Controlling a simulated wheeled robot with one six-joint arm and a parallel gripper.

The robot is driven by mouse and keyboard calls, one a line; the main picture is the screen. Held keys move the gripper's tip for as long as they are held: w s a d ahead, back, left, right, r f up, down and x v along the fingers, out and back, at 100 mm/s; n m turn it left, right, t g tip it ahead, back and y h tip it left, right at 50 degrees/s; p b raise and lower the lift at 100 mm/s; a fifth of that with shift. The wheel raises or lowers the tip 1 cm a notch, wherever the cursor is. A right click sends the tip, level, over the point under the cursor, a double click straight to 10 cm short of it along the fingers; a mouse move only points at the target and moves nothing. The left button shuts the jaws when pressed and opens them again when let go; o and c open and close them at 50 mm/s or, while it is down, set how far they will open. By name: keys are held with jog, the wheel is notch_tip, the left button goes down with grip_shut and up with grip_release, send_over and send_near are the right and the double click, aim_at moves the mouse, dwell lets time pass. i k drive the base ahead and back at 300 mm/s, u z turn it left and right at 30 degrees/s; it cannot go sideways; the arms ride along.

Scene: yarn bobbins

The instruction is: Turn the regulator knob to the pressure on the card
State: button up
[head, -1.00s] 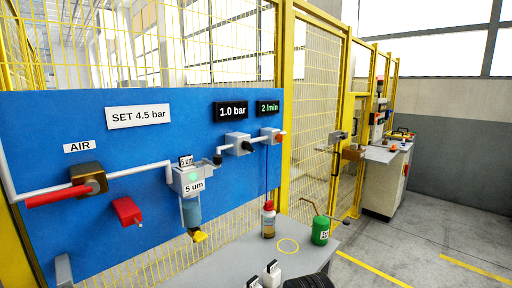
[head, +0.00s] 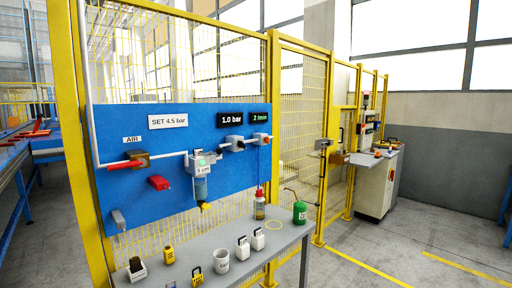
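The white card (head: 168,121) on the blue panel (head: 125,200) reads "SET 4.5 bar". To its right, a black display (head: 230,119) reads "1.0 bar". Below this display, the grey regulator (head: 229,142) sits on the pipe, with a dark knob (head: 241,145) facing out to the right. Any marks on the knob are too small to read. My gripper is not in view.
A second display (head: 260,117) sits above an orange-knobbed unit (head: 263,138). A red-handled AIR valve (head: 136,159) and filter (head: 200,180) are left of the regulator. The grey bench (head: 205,283) below carries a mug (head: 222,260), padlocks, a bottle (head: 260,205) and a green oil can (head: 299,212).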

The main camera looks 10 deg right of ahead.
aim_at(241, 144)
jog(key=z, duration=0.65)
jog(key=i, duration=1.45)
jog(key=u, duration=0.4)
